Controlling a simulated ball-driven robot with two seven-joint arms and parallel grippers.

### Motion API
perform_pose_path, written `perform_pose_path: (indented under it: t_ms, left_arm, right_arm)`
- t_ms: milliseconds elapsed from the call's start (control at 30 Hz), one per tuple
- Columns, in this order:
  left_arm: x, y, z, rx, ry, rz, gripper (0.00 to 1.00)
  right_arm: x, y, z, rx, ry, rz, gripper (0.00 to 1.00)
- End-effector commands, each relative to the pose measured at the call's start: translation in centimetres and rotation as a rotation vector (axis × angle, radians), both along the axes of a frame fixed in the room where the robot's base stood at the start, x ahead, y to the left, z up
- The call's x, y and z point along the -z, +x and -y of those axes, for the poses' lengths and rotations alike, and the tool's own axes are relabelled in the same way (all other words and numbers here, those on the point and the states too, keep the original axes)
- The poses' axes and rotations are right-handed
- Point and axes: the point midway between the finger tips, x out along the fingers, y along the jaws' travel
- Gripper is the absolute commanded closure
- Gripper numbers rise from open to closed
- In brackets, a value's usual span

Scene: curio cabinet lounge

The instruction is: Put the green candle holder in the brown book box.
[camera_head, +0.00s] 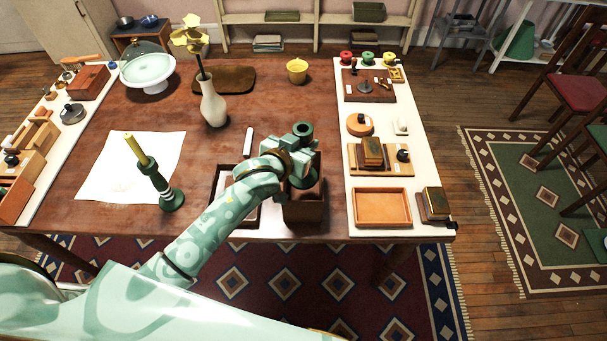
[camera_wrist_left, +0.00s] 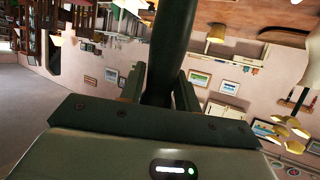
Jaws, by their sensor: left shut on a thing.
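My left gripper (camera_head: 297,155) is shut on the green candle holder (camera_head: 302,131), whose dark round socket shows above the fingers. In the left wrist view its dark green stem (camera_wrist_left: 171,50) runs between the two fingers. The brown book box (camera_head: 304,213) stands at the table's front edge, right below the gripper. The gripper and holder cover much of the box's opening, so how far the holder's foot is inside is hard to tell. Another dark green holder (camera_head: 172,199) with a yellow candle stands to the left. My right gripper is not in view.
A dark-framed tray (camera_head: 217,196) lies left of the box, partly under my arm. To its right, a white runner (camera_head: 398,239) bears an orange tray (camera_head: 382,207) and books. A white vase (camera_head: 213,108) stands farther back. White paper (camera_head: 108,165) lies left.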

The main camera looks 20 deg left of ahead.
Motion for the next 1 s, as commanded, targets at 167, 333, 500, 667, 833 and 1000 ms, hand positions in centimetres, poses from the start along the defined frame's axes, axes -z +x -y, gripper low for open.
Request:
perform_pose_path:
  t_ms: [167,333,500,667,833,1000]
  left_arm:
    - [4.6,0.0,0.0,-0.001,-0.001,0.000,1.00]
    - [5.8,0.1,0.0,0.000,-0.002,0.004,1.00]
    - [8.2,0.0,0.0,0.000,-0.001,0.001,1.00]
    - [9.6,0.0,0.0,0.000,-0.002,0.004,1.00]
    - [9.4,0.0,0.0,0.000,-0.002,0.004,1.00]
    - [9.7,0.0,0.0,0.000,-0.002,0.003,0.57]
  right_arm:
    - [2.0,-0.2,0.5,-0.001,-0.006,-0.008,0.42]
    - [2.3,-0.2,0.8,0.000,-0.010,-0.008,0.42]
    - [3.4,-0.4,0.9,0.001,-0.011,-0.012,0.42]
    - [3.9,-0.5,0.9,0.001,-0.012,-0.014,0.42]
    - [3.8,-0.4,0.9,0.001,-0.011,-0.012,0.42]
    - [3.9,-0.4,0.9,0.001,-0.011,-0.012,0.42]
